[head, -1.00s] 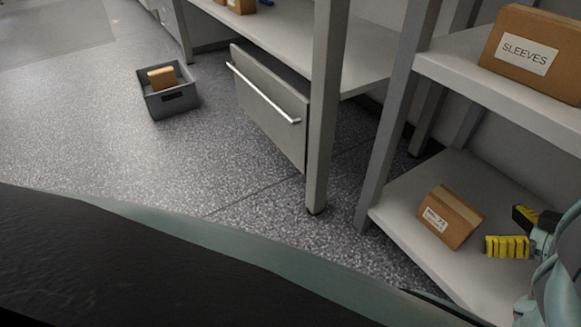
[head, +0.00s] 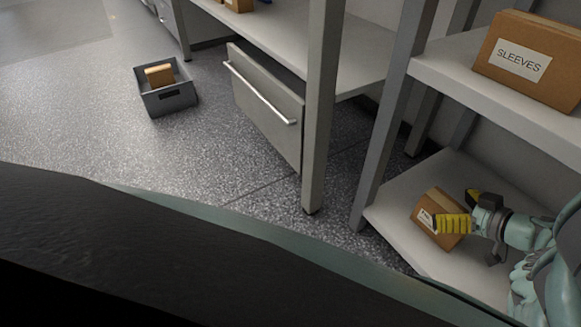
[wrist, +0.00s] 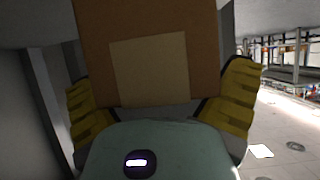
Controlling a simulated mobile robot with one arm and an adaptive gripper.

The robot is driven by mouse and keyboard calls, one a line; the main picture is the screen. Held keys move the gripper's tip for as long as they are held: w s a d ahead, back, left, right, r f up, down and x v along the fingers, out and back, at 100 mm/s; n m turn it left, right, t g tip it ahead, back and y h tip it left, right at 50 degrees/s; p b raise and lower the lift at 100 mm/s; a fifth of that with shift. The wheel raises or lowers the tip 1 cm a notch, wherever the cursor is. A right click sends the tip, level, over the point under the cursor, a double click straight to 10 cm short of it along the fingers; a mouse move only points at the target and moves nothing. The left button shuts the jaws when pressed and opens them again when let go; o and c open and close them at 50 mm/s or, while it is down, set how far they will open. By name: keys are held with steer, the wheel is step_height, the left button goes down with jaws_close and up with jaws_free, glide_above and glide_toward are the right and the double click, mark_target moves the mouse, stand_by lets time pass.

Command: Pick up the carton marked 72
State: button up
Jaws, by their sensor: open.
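The carton marked 72 (head: 428,222) is a small brown box with a white label, on the lower shelf at the right of the head view. The yellow finger of my gripper (head: 464,213) covers part of it and its label there. In the wrist view the carton (wrist: 205,60) fills the upper middle, with a plain lighter patch on the face towards me. My gripper (wrist: 160,105) is open, with one yellow finger on each side of the carton. I cannot tell whether the fingers touch it.
A carton labelled SLEEVES (head: 525,60) stands on the upper shelf (head: 440,68), above my arm. The lower shelf (head: 395,222) has bare room around the carton. A grey shelf post (head: 385,140) stands left of it. A grey bin (head: 170,98) holding a brown box is on the floor.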

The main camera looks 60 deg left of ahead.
steer(key=shift+s+a+f, duration=0.15)
steer(key=shift+s+f, duration=0.05)
steer(key=shift+c, duration=0.2)
steer(key=shift+w, duration=0.15)
steer(key=c, duration=1.3)
steer(key=shift+c, duration=0.2)
step_height(320, 180, up, 9)
steer(key=p, duration=0.6)
steer(key=shift+a+r+p, duration=0.1)
steer(key=shift+r+p, duration=0.1)
steer(key=shift+p, duration=0.2)
steer(key=shift+r, duration=0.35)
